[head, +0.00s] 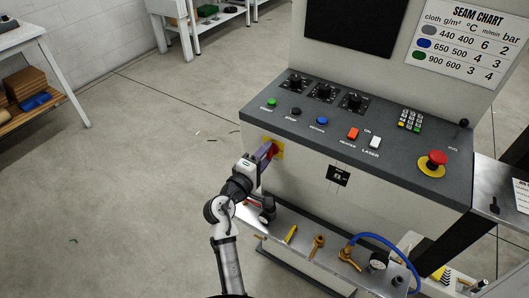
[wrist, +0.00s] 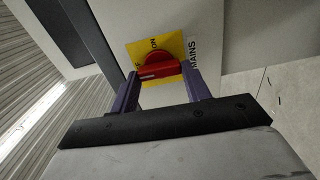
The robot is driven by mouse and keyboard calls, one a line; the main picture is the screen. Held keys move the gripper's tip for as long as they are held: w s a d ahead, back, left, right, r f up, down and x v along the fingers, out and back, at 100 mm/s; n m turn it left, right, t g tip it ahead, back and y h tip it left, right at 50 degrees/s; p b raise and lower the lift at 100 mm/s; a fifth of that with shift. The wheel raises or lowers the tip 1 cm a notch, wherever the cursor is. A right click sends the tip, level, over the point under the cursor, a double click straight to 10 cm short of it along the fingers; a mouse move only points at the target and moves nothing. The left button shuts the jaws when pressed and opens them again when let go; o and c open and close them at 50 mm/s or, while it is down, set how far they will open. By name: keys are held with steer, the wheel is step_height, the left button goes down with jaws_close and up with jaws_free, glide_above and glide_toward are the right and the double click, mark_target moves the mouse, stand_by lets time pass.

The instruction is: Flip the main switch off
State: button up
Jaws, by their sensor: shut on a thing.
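In the head view the red handle (head: 271,150) and yellow plate (head: 280,147) sit on the left part of the machine's front face, below the console. My gripper (wrist: 159,76) is shut on the red handle, with one purple finger at each side of it. My gripper also shows in the head view (head: 266,152) at the switch. The fingers hide parts of the plate, and its lower lettering is mostly covered.
The sloping console (head: 335,125) above carries knobs, coloured buttons, a keypad and a red emergency stop (head: 436,160). A metal shelf (head: 310,251) below holds yellow valves, gauges and a blue hose (head: 385,238). Open floor (head: 120,190) lies to the left.

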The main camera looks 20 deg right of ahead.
steer(key=shift+n, duration=0.3)
steer(key=o, duration=1)
steer(key=shift+a, duration=0.1)
steer(key=b+v, duration=0.4)
steer(key=v, duration=0.9)
steer(key=shift+s+a, duration=0.25)
steer(key=shift+s, duration=0.05)
